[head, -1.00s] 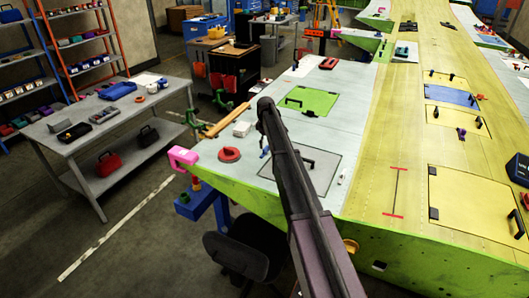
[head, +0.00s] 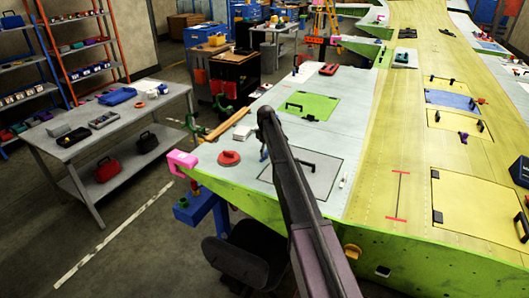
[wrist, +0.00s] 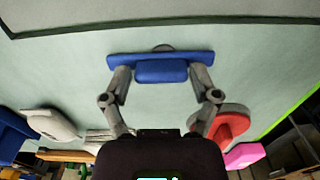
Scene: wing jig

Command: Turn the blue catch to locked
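The blue catch (wrist: 160,70) is in the middle of the wrist view, a wide flat bar with a raised block at its centre, lying on the pale grey-green wing skin. In the wrist view my gripper (wrist: 161,75) has one finger on each side of the block, with no clear gap, and looks shut on it. The bar runs crosswise in that view, extending past both fingers. In the head view my gripper (head: 264,152) hangs small and dark at the arm's end, low at the skin. The catch cannot be made out clearly there. No lock marking is readable.
A red disc (head: 229,158) lies left of my gripper, with a pink bracket (head: 182,161) at the wing's corner. A grey hatch with a black handle (head: 308,166) is to the right, partly behind my arm. A green hatch (head: 318,104) lies farther back.

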